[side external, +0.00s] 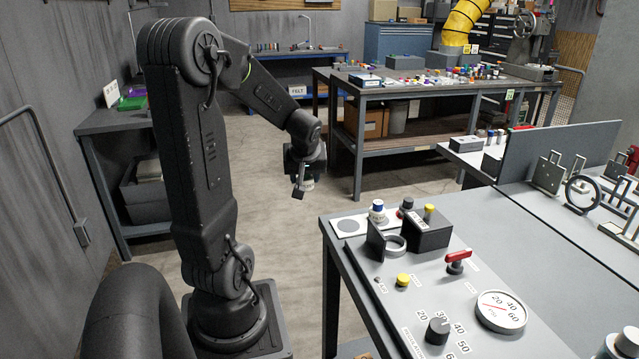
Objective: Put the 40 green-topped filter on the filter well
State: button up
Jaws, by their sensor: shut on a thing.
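My gripper (303,187) hangs in the air left of the control bench, pointing down. It is shut on a small pale, whitish piece (309,184), mostly hidden by the fingers. Its top colour and any number are not visible, so I cannot tell whether it is the green-topped filter. On the bench's near left part, a grey ring (397,245) beside a black block (427,231) looks like the filter well; my gripper is apart from it, up and to the left. A blue-topped white filter (377,210) stands upright on a white strip (337,226) with a dark round spot.
The bench also carries a red-handled valve (458,261), a yellow button (403,280), a black dial (438,328) and a round gauge (502,311). A grey upright panel (560,150) stands behind. A cluttered table (440,88) is at the back. Floor below my gripper is clear.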

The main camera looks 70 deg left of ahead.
jog(key=w+d+f, duration=0.1)
jog(key=w+d, duration=0.7)
jog(key=w, duration=0.2)
send_over(390, 235)
jog(key=d, duration=0.2)
jog(key=shift+s+a+f, duration=0.1)
jog(key=shift+f, duration=1.65)
jog(key=shift+s+a+f, duration=0.1)
jog(key=shift+f, duration=1.6)
